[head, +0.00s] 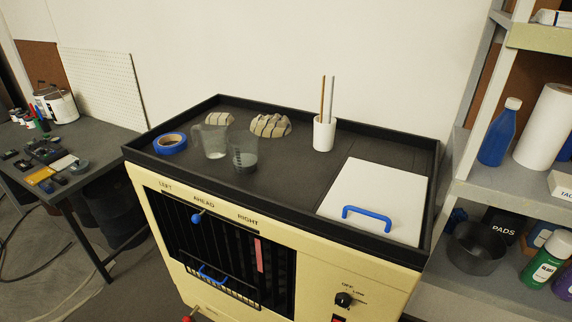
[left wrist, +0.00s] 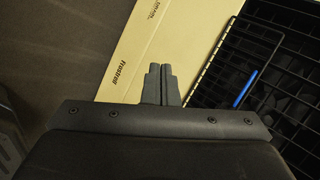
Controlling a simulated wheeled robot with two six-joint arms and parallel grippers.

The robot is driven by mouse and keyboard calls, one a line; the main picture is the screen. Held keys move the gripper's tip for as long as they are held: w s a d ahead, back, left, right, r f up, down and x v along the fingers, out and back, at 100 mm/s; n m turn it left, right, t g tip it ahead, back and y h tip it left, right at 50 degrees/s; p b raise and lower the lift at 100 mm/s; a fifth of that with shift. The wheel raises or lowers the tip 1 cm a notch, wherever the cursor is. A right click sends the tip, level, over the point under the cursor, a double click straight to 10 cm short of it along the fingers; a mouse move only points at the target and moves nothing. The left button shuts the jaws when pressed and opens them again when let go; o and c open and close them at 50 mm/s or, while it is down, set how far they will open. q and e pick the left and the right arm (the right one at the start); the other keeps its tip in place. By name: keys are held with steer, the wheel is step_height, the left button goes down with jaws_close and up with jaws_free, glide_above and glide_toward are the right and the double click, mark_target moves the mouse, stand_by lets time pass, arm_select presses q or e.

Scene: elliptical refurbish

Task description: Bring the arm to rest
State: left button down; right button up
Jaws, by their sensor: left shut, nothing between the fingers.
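My left gripper (left wrist: 160,84) shows in the left wrist view with its two fingers together and nothing between them. It is in front of the cream cabinet (left wrist: 130,50), beside the black wire grille (left wrist: 245,70). A blue handle (left wrist: 245,90) shows on the grille to the right of the fingers. Whether the fingers touch the cabinet I cannot tell. In the head view neither arm nor gripper shows. The cream cabinet (head: 165,205) there has a blue-knobbed lever (head: 197,218) under the word AHEAD and a blue handle (head: 211,275) on its grille.
The cabinet's black tray top (head: 290,185) holds blue tape (head: 170,143), two clear cups, striped cloths (head: 270,126), a white pen holder (head: 324,134) and a white lidded panel (head: 380,195). A table (head: 90,150) stands at left, shelves (head: 500,180) at right.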

arm_select(q)
steer(key=s+d+f+n+g, duration=0.2)
steer(key=s+f+n+g, duration=0.1)
steer(key=s, duration=0.6)
steer(key=s+d+f+n+g, duration=0.2)
steer(key=s+f+n, duration=0.3)
steer(key=s+n, duration=0.3)
steer(key=s+d+f+n+g, duration=0.2)
steer(key=s+f+n+g, duration=0.1)
steer(key=s, duration=0.9)
steer(key=shift+d+f+n+g, duration=0.35)
steer(key=shift+f+n, duration=0.35)
steer(key=shift+n, duration=0.5)
steer(key=shift+s, duration=0.1)
